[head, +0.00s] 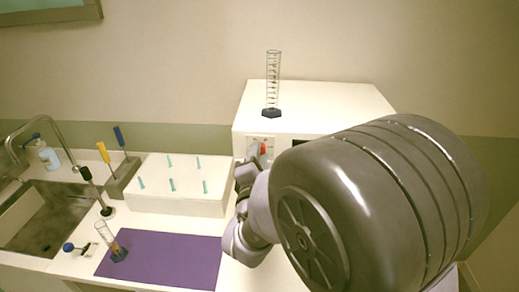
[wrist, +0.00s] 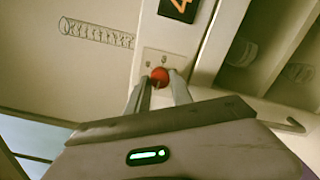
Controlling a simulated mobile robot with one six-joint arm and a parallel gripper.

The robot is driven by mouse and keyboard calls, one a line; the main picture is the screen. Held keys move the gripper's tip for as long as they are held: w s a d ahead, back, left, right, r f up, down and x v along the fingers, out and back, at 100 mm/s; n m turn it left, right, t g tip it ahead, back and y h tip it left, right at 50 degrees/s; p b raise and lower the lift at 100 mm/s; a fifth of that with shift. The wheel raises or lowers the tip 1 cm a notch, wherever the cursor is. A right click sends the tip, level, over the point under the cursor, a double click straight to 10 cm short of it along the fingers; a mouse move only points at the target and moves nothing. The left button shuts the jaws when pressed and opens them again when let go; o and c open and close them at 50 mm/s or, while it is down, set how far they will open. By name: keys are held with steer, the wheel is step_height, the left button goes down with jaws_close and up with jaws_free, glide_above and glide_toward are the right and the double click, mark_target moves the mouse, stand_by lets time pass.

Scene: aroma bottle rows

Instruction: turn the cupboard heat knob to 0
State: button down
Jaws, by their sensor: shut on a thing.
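The cupboard (head: 330,95) is a white box at the back of the counter. Its red heat knob (wrist: 159,76) sits on a small pale panel on the front, and a bit of red also shows in the head view beside my gripper (head: 252,165). In the wrist view my gripper (wrist: 160,90) has its two fingers on either side of the red knob, shut on it. An orange display (wrist: 182,8) next to the panel shows a digit that looks like 4. The knob's pointing direction is hard to make out.
A graduated cylinder (head: 272,85) stands on top of the cupboard, near its front left. A white block with teal pieces (head: 175,188), a purple mat (head: 165,258) with a small cylinder, and a sink (head: 45,215) lie to the left. My arm hides the right side.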

steer(key=shift+n, duration=0.6)
steer(key=shift+p, duration=0.3)
steer(key=c, duration=1.1)
jaws_free()
